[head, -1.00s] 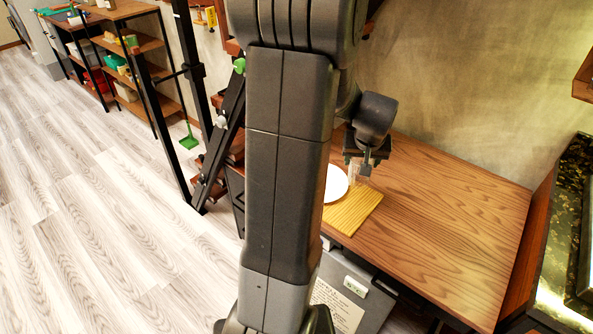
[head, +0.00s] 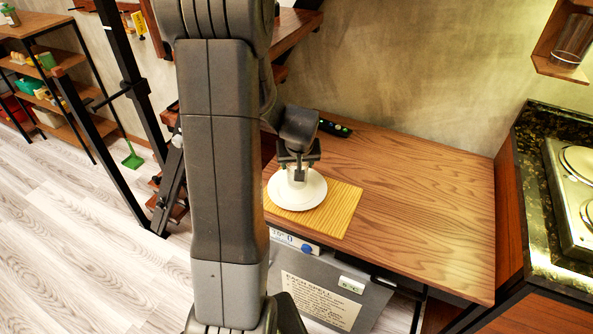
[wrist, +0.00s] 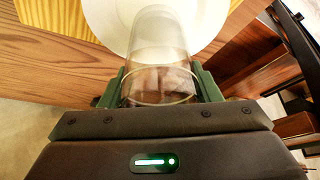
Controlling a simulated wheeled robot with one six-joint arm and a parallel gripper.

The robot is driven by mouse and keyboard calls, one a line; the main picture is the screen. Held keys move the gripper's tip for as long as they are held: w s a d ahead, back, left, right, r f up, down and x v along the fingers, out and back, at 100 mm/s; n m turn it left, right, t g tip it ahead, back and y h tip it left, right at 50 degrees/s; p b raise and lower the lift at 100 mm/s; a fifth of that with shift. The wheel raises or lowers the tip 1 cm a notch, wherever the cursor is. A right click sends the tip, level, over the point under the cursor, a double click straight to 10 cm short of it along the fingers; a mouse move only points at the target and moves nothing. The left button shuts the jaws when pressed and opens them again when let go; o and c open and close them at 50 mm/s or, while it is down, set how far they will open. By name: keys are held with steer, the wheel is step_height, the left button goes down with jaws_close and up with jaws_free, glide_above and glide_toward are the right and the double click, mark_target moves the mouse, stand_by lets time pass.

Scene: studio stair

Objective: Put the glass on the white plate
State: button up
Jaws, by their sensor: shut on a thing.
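The white plate (head: 285,198) lies on a yellow wooden board on the table. My gripper (head: 298,172) is above the plate, pointing down. In the wrist view, my gripper (wrist: 161,84) is shut on the clear glass (wrist: 158,48), with one green finger on each side. The white plate (wrist: 105,20) shows behind and through the glass, so the glass is over it. In the head view the glass is small and hard to make out under the gripper. I cannot tell whether its base touches the plate or hangs just above.
The yellow board (head: 342,212) lies on the brown wooden table (head: 420,215). A dark remote (head: 335,128) lies behind the gripper. The table to the right is clear. Another glass (head: 573,40) stands in a wall shelf at top right, above a stove (head: 575,165).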

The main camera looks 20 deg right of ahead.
steer(key=shift+f, duration=1.45)
steer(key=shift+f, duration=0.1)
steer(key=shift+f+b, duration=0.15)
steer(key=shift+b, duration=0.15)
steer(key=o, duration=1.1)
steer(key=shift+r+p, duration=0.3)
steer(key=shift+r, duration=0.15)
steer(key=v, duration=1.1)
steer(key=shift+s+a+r, duration=0.15)
steer(key=shift+s+r, duration=0.05)
steer(key=shift+r, duration=0.05)
steer(key=shift+f, duration=0.15)
